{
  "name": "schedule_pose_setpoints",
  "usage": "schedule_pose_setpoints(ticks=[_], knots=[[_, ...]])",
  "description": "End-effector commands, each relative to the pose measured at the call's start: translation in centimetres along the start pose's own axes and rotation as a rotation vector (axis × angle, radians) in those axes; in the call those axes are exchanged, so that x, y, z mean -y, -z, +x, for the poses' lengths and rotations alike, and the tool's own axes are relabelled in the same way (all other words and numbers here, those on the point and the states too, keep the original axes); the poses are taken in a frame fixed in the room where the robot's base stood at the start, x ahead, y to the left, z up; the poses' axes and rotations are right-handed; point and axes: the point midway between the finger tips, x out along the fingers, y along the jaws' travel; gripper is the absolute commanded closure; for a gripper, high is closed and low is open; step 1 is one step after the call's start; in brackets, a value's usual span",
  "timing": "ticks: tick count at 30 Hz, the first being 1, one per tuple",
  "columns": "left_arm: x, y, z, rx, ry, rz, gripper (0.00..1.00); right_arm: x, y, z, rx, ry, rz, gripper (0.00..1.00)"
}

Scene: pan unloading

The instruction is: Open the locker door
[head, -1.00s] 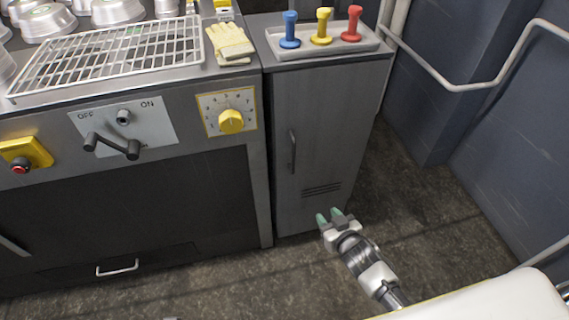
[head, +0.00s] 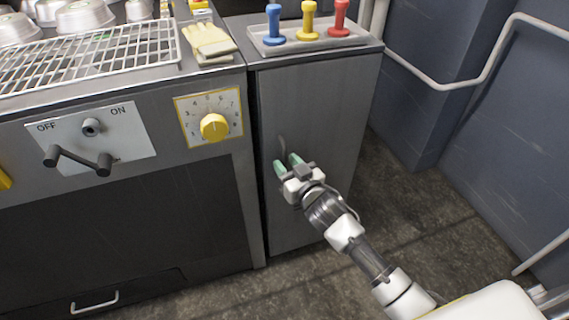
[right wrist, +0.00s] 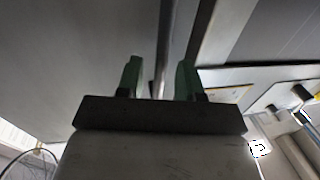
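The grey locker (head: 318,115) stands right of the large machine, its door shut. The door's dark vertical handle (head: 282,144) is near the door's left edge; its lower part is hidden by my gripper. My right gripper (head: 286,160) is at the handle, with its two green fingers pointing at the door. In the right wrist view the handle (right wrist: 163,55) runs down between the two fingers (right wrist: 159,78), with a gap visible on each side. The gripper is open. My left gripper is not in view.
The machine has a lever handle (head: 78,158), a yellow dial (head: 214,127) and a wire rack (head: 95,55). Gloves (head: 208,41) lie beside the rack. A tray (head: 262,46) with blue, yellow and red stamp-like tools sits on the locker. Floor (head: 400,190) is free to the right.

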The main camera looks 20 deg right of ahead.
Motion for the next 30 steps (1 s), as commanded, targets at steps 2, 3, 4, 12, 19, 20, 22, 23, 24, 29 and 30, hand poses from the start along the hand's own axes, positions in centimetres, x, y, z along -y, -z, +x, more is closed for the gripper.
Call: schedule_pose_setpoints(ticks=[2, 3, 4, 12, 19, 20, 22, 23, 24, 29, 30], knots=[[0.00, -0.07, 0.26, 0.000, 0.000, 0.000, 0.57, -0.01, -0.06, 0.82, 0.000, 0.000, 0.000, 0.63], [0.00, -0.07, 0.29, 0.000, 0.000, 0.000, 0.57, -0.01, -0.02, 1.08, -0.001, 0.000, 0.000, 0.63], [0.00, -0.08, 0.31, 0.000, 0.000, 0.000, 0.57, -0.01, -0.02, 1.23, 0.000, 0.000, 0.000, 0.63], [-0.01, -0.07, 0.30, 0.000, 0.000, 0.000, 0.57, 0.00, -0.02, 1.47, 0.001, 0.000, 0.000, 0.63], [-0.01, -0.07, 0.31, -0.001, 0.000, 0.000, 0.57, -0.01, -0.02, 1.45, 0.001, 0.000, 0.000, 0.91], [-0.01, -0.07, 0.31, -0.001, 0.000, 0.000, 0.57, -0.01, -0.02, 1.45, 0.001, 0.000, 0.000, 0.96], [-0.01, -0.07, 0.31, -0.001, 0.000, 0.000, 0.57, -0.01, -0.02, 1.44, 0.001, 0.000, 0.000, 1.00], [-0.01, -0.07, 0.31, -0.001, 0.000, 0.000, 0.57, -0.01, -0.02, 1.44, 0.001, 0.000, 0.000, 1.00], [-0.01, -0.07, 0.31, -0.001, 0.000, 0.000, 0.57, -0.01, -0.02, 1.44, 0.001, 0.000, 0.000, 1.00], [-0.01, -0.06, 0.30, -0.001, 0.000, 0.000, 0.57, -0.01, -0.02, 1.42, 0.001, 0.000, 0.000, 1.00], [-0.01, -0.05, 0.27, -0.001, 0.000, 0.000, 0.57, -0.01, 0.00, 1.39, 0.001, 0.001, 0.000, 1.00]])
